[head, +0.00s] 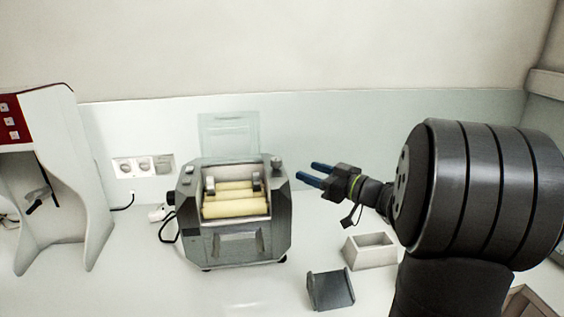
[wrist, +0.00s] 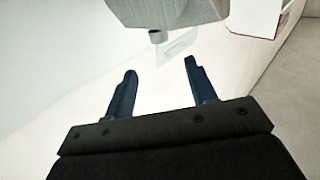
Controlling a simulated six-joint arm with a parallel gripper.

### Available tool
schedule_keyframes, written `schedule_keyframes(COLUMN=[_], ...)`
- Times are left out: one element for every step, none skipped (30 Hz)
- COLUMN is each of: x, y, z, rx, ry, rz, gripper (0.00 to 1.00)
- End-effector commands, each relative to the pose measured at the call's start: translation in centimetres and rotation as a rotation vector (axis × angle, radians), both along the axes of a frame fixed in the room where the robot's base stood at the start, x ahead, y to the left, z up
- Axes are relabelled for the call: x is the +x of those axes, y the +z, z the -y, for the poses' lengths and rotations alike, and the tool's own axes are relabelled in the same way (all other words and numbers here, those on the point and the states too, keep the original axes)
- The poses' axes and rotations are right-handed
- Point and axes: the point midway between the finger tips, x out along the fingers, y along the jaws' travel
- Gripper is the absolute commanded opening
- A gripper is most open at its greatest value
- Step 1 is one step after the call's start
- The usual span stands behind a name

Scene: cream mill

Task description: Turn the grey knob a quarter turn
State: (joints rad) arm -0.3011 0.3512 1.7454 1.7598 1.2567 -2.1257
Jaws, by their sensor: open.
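The cream mill (head: 235,213) is a grey metal machine with pale yellow rollers (head: 235,200) in its open top. In the wrist view a grey knob (wrist: 157,37) shows beyond the gap between the fingertips (wrist: 160,67), at the edge of the mill's body (wrist: 165,10).
A clear panel (head: 229,132) stands up behind the rollers. A white open box (head: 370,250) and a dark grey bracket-like part (head: 330,289) lie right of the mill on the white table. A white machine with a red panel (head: 12,118) stands at far left. Wall sockets (head: 143,166) are behind.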

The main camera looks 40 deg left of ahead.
Motion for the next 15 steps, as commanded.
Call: schedule_keyframes(x=[0.0,0.0,0.1,0.1,0.2,0.2,0.2,0.3,0.4,0.4,0.4,0.5,0.5,0.6,0.6], y=[0.0,0.0,0.0,0.0,0.0,0.0,0.0,0.0,0.0,0.0,0.0,0.0,0.0,0.0,0.0], z=[-1.2,-1.9,-2.7,-3.4,-4.0,-4.9,-5.5,-6.1,-6.9,-7.4,-7.9,-8.5,-8.9,-9.3,-9.7], rx=[0.000,0.001,0.000,0.000,0.000,0.001,0.001,0.000,0.000,0.000,0.000,0.001,0.001,0.000,-0.001], ry=[0.004,0.005,0.004,0.005,0.004,0.004,0.004,0.003,0.004,0.003,0.002,0.002,0.002,0.002,0.001], rz=[0.001,0.001,0.000,0.000,0.000,0.000,0.000,0.000,0.001,0.000,0.000,0.001,0.001,0.001,0.000], gripper=[0.51,0.51,0.51,0.51,0.51,0.51,0.51,0.51,0.51,0.51,0.51,0.51,0.51,0.51,0.51])
